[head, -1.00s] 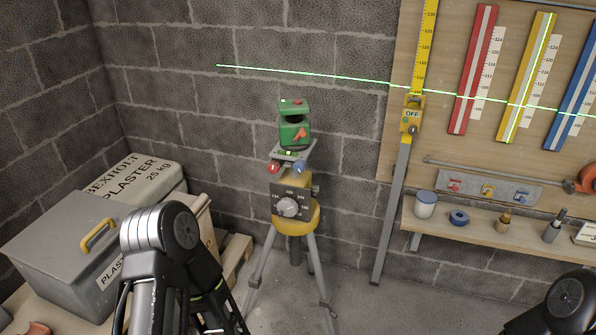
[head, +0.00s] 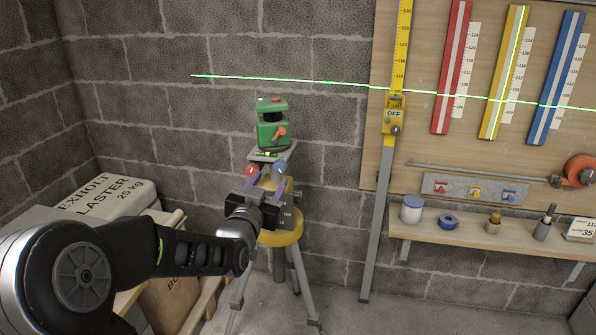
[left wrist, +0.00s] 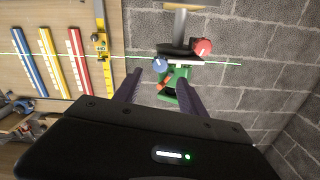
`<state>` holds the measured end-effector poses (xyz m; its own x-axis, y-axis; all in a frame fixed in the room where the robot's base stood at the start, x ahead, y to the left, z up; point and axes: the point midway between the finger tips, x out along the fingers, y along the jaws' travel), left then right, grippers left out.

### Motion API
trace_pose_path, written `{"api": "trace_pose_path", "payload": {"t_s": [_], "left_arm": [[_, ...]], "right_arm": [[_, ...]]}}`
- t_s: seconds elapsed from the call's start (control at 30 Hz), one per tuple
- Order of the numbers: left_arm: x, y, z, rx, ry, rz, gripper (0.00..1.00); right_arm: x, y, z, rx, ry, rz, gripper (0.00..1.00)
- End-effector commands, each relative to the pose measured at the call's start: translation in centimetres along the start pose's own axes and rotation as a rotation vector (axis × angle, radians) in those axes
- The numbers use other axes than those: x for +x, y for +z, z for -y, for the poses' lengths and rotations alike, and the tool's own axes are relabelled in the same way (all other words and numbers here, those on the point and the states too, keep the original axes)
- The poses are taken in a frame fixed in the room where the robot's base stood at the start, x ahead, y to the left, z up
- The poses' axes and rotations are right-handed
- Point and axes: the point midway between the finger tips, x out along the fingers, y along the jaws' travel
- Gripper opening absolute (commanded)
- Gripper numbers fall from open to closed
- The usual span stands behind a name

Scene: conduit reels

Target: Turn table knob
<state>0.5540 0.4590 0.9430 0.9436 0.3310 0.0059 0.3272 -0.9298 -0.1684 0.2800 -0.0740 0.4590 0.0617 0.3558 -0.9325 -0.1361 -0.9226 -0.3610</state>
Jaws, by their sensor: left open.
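The tripod's yellow head (head: 280,240) carries a small tilting table (head: 264,155) with a green laser level (head: 271,125) on top. A red knob (head: 251,170) and a blue knob (head: 280,169) sit under the table's front; the left wrist view also shows the red knob (left wrist: 203,46) and blue knob (left wrist: 160,64). My left gripper (head: 266,184) is open and empty in front of the head, just below these knobs. It hides most of the grey numbered dial. In the left wrist view its fingers (left wrist: 160,80) are spread. My right gripper is out of view.
A yellow staff with an OFF-marked receiver (head: 393,115) stands right of the tripod. A shelf (head: 470,238) with small items is at the right, below coloured rulers. Plaster bags (head: 105,195) are at left. A green laser line crosses the wall and board.

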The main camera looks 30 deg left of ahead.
Motion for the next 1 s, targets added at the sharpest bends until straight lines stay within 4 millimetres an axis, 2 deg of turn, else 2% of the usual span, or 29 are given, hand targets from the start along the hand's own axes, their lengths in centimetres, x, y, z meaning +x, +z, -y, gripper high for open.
{"api": "trace_pose_path", "payload": {"t_s": [0.37,0.8,1.0], "left_arm": [[0.6,0.2,-0.2,-0.003,0.003,0.006,0.48],[6.7,0.2,-0.2,-0.003,0.003,0.006,0.48],[7.8,0.2,-0.2,-0.003,0.003,0.006,0.48]], "right_arm": [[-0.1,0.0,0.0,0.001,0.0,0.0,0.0],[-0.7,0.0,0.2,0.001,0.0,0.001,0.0],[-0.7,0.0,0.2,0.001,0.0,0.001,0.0]]}}
